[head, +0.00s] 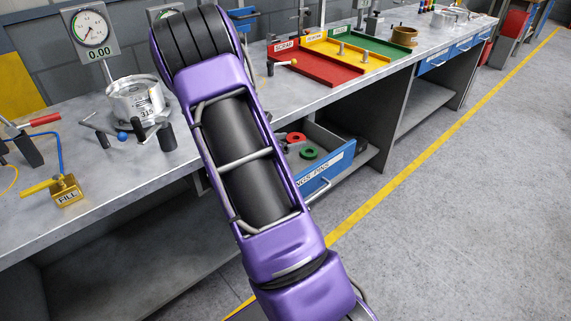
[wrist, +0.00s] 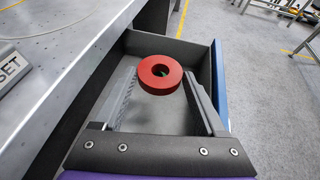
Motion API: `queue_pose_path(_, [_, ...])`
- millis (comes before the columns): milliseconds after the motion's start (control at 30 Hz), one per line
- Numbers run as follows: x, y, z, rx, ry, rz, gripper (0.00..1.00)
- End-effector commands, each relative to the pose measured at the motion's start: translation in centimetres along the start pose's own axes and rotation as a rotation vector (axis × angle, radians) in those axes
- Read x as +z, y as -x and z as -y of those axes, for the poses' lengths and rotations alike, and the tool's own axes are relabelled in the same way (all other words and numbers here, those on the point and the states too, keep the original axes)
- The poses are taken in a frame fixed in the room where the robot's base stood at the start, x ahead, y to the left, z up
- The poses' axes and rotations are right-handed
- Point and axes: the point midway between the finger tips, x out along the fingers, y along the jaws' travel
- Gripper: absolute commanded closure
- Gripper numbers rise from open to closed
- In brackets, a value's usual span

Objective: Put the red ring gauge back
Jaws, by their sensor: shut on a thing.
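The red ring gauge (wrist: 153,85) is between the fingertips of my gripper (wrist: 160,73), which is shut on it. The wrist view shows it over the grey inside of an open drawer (wrist: 203,65). I cannot tell whether it touches the drawer floor. In the head view the red ring (head: 289,138) shows at the drawer's left, beside my arm, and my gripper is hidden. The drawer (head: 341,164) has a blue front with a partly hidden label. A green ring (head: 309,154) is in it, near the red one.
The grey bench top (head: 222,118) lies above the drawer. The floor to the right is clear.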

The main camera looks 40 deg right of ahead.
Motion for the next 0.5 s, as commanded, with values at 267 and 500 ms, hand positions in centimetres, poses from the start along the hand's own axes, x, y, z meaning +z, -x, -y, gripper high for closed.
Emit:
queue_pose_path(267, [-2.2, -1.0, -1.3, 0.065, 0.032, 0.0, 1.0])
queue_pose_path(500, [-5.2, -2.3, -1.3, 0.064, 0.028, 0.002, 1.0])
